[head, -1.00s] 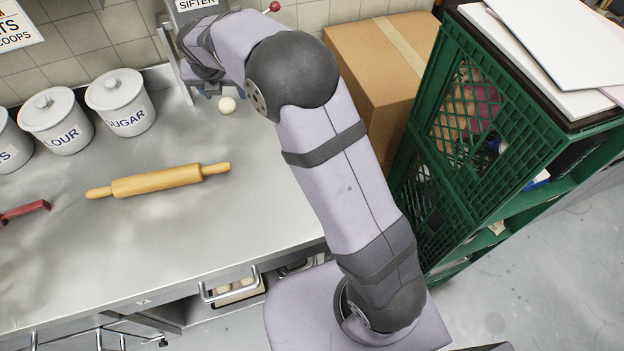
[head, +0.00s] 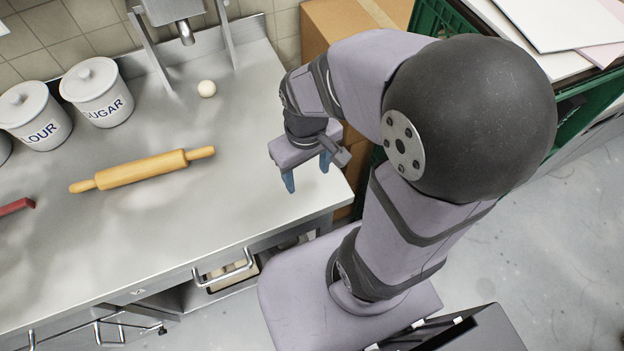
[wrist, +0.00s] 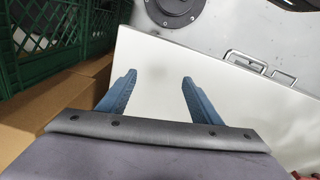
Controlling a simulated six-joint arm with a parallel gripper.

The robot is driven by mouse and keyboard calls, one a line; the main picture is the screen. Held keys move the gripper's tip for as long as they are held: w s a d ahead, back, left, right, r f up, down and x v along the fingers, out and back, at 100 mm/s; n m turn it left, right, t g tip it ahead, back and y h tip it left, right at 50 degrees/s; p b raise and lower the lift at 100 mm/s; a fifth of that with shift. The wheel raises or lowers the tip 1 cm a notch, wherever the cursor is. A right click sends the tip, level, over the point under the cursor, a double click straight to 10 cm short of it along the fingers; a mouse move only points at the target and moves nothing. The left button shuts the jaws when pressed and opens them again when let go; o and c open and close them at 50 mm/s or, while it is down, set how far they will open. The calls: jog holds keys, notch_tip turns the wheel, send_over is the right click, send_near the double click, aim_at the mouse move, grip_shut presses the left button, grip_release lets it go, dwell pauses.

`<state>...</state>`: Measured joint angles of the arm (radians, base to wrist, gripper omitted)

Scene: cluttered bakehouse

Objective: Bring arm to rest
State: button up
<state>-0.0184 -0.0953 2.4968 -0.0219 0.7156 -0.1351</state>
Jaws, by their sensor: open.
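My gripper (head: 307,177) is open and empty in the head view, with its blue fingers pointing down above the right end of the steel counter (head: 230,165). In the wrist view the two blue fingers (wrist: 160,90) stand wide apart with nothing between them. The arm is folded back, with its elbow high on the right. The counter's edge and a drawer handle show beyond the fingers in the wrist view.
A cardboard box (head: 330,25) and green crates (head: 432,20) are behind my arm.

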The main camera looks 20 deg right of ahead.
jog(key=shift+s+f+m, duration=0.25)
jog(key=shift+s+m, duration=0.75)
jog(key=shift+s, duration=0.2)
dwell(0.4)
